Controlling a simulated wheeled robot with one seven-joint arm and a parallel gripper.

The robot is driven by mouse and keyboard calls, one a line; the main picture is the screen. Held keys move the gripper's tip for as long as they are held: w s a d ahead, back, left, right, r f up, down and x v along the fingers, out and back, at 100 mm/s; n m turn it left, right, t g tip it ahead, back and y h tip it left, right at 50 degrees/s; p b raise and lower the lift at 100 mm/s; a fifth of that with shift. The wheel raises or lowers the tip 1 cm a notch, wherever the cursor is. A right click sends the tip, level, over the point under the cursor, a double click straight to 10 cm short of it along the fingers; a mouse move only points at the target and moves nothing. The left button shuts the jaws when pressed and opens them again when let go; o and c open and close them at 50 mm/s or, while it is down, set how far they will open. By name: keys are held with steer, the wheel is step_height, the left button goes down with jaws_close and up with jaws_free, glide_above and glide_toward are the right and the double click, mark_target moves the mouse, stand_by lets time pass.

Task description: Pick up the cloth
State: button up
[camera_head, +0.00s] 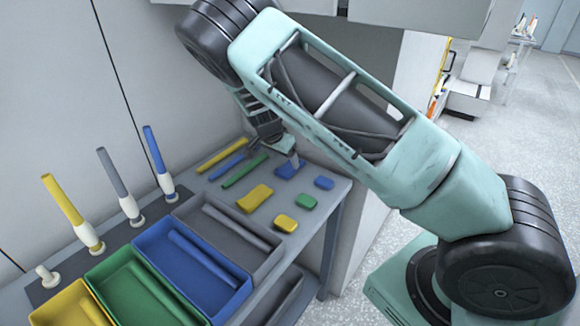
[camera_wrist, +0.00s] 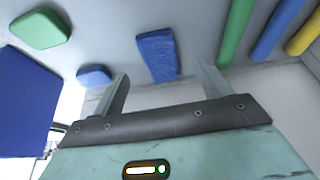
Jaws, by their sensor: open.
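A blue folded cloth (camera_head: 286,171) lies on the grey tabletop, partly hidden by my gripper in the head view. In the wrist view the blue cloth (camera_wrist: 157,55) lies ahead of the gap between my fingers, with clear space on both sides. A yellow cloth (camera_head: 255,198) lies nearer the trays. My gripper (camera_head: 293,160) is above the table at the blue cloth. Its two fingers are apart and empty in the wrist view (camera_wrist: 162,72). I cannot tell exactly how high they are above the cloth.
Green (camera_head: 244,171), blue and yellow sticks lie beside the blue cloth. Green (camera_head: 306,202), yellow (camera_head: 285,223) and blue (camera_head: 323,183) sponges sit on the other side, near the table edge. Grey (camera_head: 222,243), blue (camera_head: 198,303) and green trays stand nearby. Upright bobbins (camera_head: 116,184) line the wall.

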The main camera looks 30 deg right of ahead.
mark_target(286, 167)
steer(key=p+x, duration=0.1)
steer(key=x, duration=0.4)
steer(key=c, duration=1.1)
steer(key=shift+o, duration=0.2)
step_height(286, 167, up, 10)
steer(key=b, duration=0.1)
steer(key=o, duration=0.3)
steer(key=shift+c, duration=1.1)
